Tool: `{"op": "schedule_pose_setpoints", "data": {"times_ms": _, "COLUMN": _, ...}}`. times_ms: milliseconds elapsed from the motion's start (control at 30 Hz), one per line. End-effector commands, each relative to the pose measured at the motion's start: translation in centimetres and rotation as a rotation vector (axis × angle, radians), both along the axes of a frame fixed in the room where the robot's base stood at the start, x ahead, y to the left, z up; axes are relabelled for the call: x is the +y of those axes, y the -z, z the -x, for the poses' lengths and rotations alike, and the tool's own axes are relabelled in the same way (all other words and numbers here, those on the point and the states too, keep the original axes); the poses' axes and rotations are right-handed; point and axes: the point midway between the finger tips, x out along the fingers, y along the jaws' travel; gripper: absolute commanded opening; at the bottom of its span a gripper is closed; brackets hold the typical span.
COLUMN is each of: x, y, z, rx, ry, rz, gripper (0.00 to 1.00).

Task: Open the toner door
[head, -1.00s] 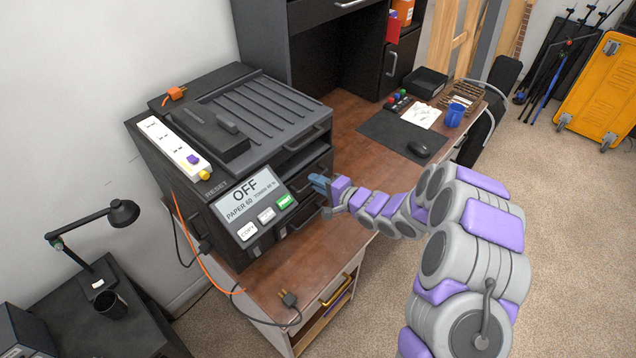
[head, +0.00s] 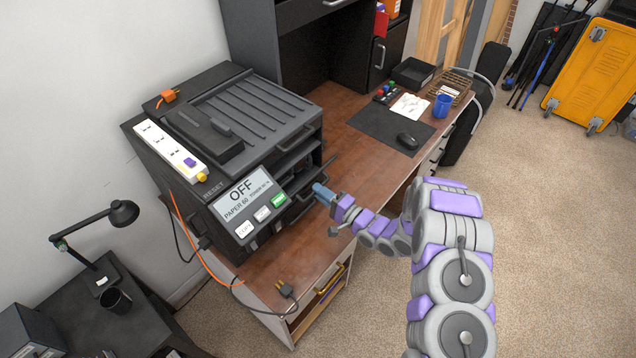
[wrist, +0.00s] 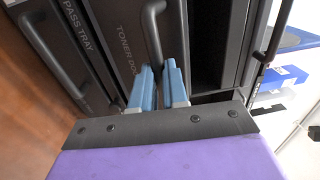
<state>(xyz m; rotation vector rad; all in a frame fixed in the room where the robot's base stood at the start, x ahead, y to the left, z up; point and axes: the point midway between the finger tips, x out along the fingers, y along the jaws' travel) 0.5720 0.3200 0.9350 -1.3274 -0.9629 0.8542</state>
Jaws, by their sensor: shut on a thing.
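The black printer (head: 225,120) stands on the wooden desk, with its panel (head: 247,203) reading OFF. In the wrist view, the toner door (wrist: 112,35) carries its label and a dark bar handle (wrist: 153,35). My gripper (wrist: 158,70) has its blue fingers on either side of this handle's lower end and is shut on it. In the head view, my gripper (head: 321,191) is at the printer's front, where the toner door (head: 318,176) stands out at an angle. A dark gap shows beside the door in the wrist view. The fingers partly hide the handle.
The pass tray (wrist: 68,40), with its own handle, is beside the toner door. A loose plug (head: 286,290) lies on the desk's front edge (head: 262,290). A black mat with a mouse (head: 407,140) lies to the right. Carpet in front is clear.

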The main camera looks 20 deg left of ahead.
Motion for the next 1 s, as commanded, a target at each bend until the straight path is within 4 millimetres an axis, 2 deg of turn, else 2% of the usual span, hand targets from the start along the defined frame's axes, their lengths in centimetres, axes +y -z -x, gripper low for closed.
{"op": "schedule_pose_setpoints", "data": {"times_ms": 200, "x": -0.8, "y": 2.2, "z": 0.8, "rx": 0.013, "ry": -0.007, "rz": 0.010, "gripper": 0.00}}
{"op": "schedule_pose_setpoints", "data": {"times_ms": 400, "x": -1.0, "y": 3.4, "z": 0.9, "rx": 0.012, "ry": -0.007, "rz": 0.011, "gripper": 0.00}}
{"op": "schedule_pose_setpoints", "data": {"times_ms": 667, "x": -1.0, "y": 4.3, "z": 1.0, "rx": 0.010, "ry": -0.008, "rz": 0.012, "gripper": 0.00}}
{"op": "schedule_pose_setpoints", "data": {"times_ms": 1000, "x": -0.9, "y": 4.5, "z": 0.9, "rx": 0.006, "ry": -0.009, "rz": 0.013, "gripper": 0.00}}
